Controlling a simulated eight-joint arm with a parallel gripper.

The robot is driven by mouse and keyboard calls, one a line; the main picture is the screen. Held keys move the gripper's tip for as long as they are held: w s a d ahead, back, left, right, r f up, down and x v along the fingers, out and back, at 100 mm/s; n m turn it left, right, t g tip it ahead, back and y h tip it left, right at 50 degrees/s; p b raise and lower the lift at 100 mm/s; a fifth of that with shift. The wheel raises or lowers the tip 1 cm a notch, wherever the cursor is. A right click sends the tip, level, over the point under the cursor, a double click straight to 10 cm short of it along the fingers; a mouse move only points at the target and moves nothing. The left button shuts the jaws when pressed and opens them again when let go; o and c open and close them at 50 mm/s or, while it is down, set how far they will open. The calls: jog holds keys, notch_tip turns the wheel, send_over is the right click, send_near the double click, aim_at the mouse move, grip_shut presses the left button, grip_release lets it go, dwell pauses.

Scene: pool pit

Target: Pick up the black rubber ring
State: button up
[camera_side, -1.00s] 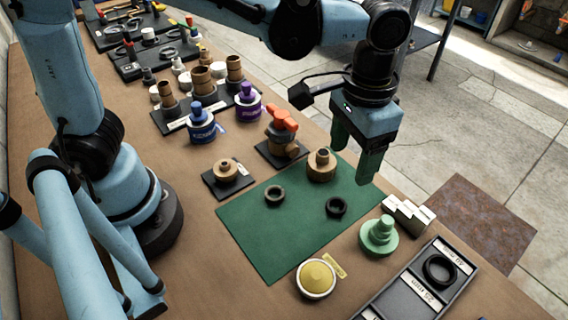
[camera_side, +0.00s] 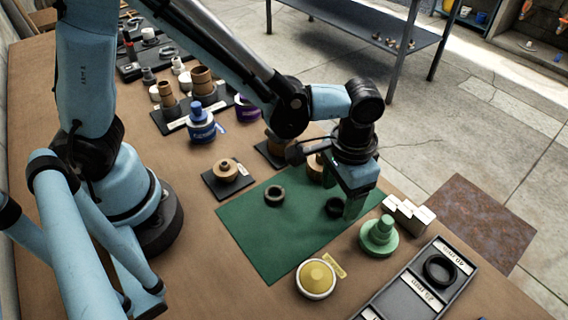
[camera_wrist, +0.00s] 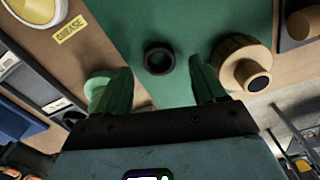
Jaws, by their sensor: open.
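A black rubber ring (camera_side: 331,208) lies flat on the green mat (camera_side: 265,240), beside my gripper (camera_side: 350,206) in the side view and partly covered by it. A second black ring (camera_side: 275,200) lies to the left on the same mat. My gripper is open and empty, low over the right part of the mat with its fingers pointing down. In the wrist view one black ring (camera_wrist: 147,59) shows ahead of the spread fingertips (camera_wrist: 162,80), roughly centred between them. Nothing is seen touching it.
A wooden fitting (camera_wrist: 233,52) stands close to one finger. The green stepped knob (camera_side: 379,238) stands close to the other. A yellow-topped grease pot (camera_side: 316,279) and a tray (camera_side: 385,305) holding a larger black ring (camera_side: 428,270) are in front. White blocks (camera_side: 408,214) stand at the right.

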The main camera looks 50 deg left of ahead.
jog(key=shift+f, duration=0.85)
jog(key=c, duration=1.1)
jog(key=shift+r, duration=0.15)
jog(key=shift+r, duration=0.55)
notch_tip(320, 180, up, 3)
jog(key=shift+f, duration=0.2)
jog(key=s+d+r, duration=0.1)
jog(key=s+r, duration=0.1)
jog(key=s, duration=0.1)
jog(key=s+d+r, duration=0.2)
jog(key=s, duration=0.2)
jog(key=s+d+r, duration=0.2)
jog(key=s+r, duration=0.1)
jog(key=shift+s+d, duration=0.2)
